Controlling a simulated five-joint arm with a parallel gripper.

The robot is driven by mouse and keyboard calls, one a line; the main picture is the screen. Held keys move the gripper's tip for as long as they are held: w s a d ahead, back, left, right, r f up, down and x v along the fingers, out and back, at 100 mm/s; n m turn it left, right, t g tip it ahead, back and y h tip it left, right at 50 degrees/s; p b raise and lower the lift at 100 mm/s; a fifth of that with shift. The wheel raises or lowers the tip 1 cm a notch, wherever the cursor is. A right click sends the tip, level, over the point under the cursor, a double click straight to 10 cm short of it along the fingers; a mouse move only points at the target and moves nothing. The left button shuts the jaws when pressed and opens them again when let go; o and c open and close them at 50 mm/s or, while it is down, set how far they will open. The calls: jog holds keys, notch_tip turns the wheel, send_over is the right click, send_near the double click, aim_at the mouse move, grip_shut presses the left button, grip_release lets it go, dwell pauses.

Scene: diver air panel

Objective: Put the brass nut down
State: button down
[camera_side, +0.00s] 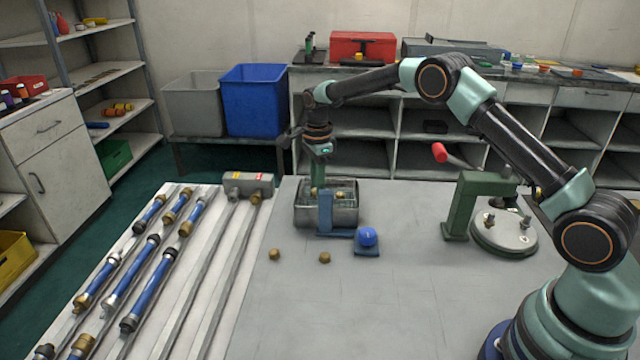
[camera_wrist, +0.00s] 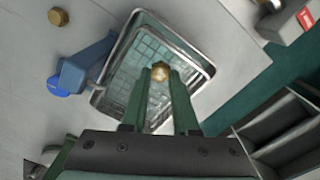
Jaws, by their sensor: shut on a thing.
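My gripper (camera_wrist: 160,80) is shut on a brass nut (camera_wrist: 159,71), which shows between the tips of its green fingers in the wrist view. The fingers and the nut are over the wire basket (camera_wrist: 202,72). In the side view my gripper (camera_side: 318,188) points down at the basket (camera_side: 348,217), with the fingertips partly hidden behind a blue upright. I cannot tell the nut's exact height above the basket floor. Two other brass nuts, a left one (camera_side: 274,254) and a right one (camera_side: 324,257), lie on the grey bench in front. One loose nut (camera_wrist: 58,17) shows in the wrist view.
A blue stand (camera_side: 325,214) with a blue knob (camera_side: 367,237) is close in front of the basket. A green press (camera_side: 478,200) and round plate (camera_side: 504,235) stand to the right. Blue hose fittings (camera_side: 145,262) lie at left. The front middle of the bench is clear.

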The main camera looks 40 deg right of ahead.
jog(key=c, duration=0.7)
grip_release()
jog(key=shift+f, duration=0.1)
jog(key=s+r+n+t, duration=0.1)
jog(key=s+r+n, duration=0.2)
jog(key=r, duration=0.7)
jog(key=s+r+n, duration=0.2)
jog(key=r, duration=0.9)
jog(key=s+n+t, duration=0.1)
jog(key=s+n, duration=0.4)
jog(key=s, duration=0.2)
jog(key=s+a+f+n+t, duration=0.1)
jog(key=s+n+t, duration=0.1)
jog(key=s+n, duration=0.3)
jog(key=s+a+n+t, duration=0.1)
jog(key=s+n, duration=0.5)
jog(key=s, duration=0.4)
jog(key=shift+s+f+t, duration=0.1)
jog(key=shift+f+t, duration=0.2)
jog(key=shift+f, duration=0.05)
